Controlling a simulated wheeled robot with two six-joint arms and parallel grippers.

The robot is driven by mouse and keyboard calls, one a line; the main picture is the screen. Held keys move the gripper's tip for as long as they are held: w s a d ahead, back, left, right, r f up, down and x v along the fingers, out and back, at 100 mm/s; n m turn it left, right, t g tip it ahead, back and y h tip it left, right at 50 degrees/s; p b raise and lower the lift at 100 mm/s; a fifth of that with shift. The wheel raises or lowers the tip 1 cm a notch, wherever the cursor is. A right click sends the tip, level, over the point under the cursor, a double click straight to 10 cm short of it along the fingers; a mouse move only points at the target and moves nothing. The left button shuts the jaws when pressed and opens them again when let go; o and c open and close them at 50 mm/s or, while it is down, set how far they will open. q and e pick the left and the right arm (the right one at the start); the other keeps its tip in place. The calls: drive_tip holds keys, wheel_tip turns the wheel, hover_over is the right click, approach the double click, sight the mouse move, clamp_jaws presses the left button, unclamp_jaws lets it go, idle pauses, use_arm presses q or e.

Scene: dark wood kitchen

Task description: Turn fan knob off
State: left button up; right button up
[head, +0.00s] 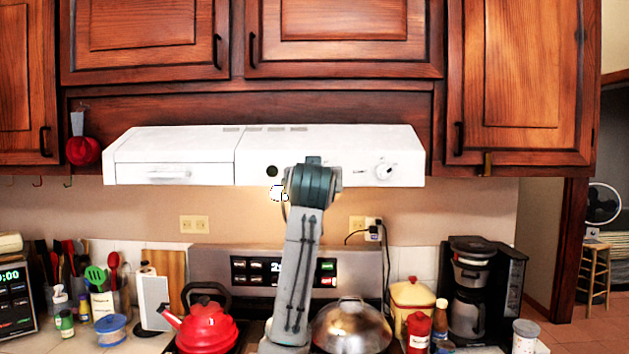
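The white range hood (200,150) hangs under the wooden cabinets. A white round knob (384,171) sits on the right part of its front face, with small dark marks around it. A dark round spot (272,171) is on the hood front left of my arm. One of my arms rises from the bottom centre, its dark wrist joint in front of the middle of the hood. It hides part of the hood face, so I cannot tell whether another knob is behind it. No gripper fingers can be made out, and I cannot tell which arm this is.
Below are the stove with its lit panel (255,270), a red kettle (207,325) and a domed metal lid (352,328). A coffee maker (470,290) stands right, and utensils stand left. A small bright white shape (278,194) shows under the hood. The hood's right end is unobstructed.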

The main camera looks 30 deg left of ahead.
idle(0.4)
use_arm(q)
drive_tip(key=o, duration=0.9)
drive_tip(key=shift+o, duration=0.2)
drive_tip(key=shift+s+d, duration=0.1)
drive_tip(key=b+v, duration=0.4)
drive_tip(key=v, duration=0.6)
drive_tip(key=shift+s+d, duration=0.2)
